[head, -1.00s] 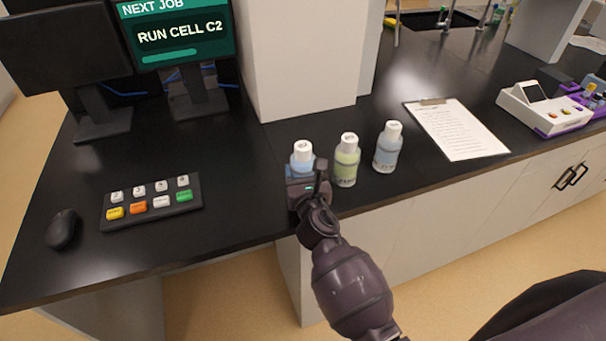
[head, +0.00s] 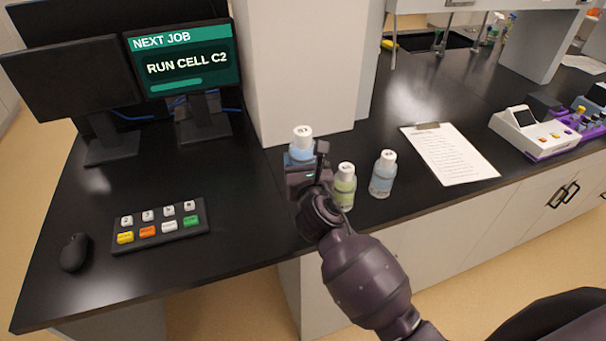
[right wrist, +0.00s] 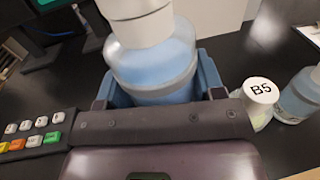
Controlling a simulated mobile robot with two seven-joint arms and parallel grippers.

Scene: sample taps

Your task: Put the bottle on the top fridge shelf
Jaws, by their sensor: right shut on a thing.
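A blue bottle with a white cap (head: 302,143) is held by my right gripper (head: 306,172). In the right wrist view the blue bottle (right wrist: 155,62) is upright between the two blue fingers of the gripper (right wrist: 165,90). Its lower part is hidden by the gripper. It appears raised a little above the black bench. My left gripper is not in view, and no fridge or shelf shows.
A green bottle (head: 345,188), its cap marked B5 in the wrist view, and another light blue bottle (head: 383,175) stand close on the right. A white pillar (head: 300,70) rises behind. A keypad (head: 160,226), mouse (head: 74,252) and monitors (head: 185,58) are left; a clipboard (head: 450,152) lies right.

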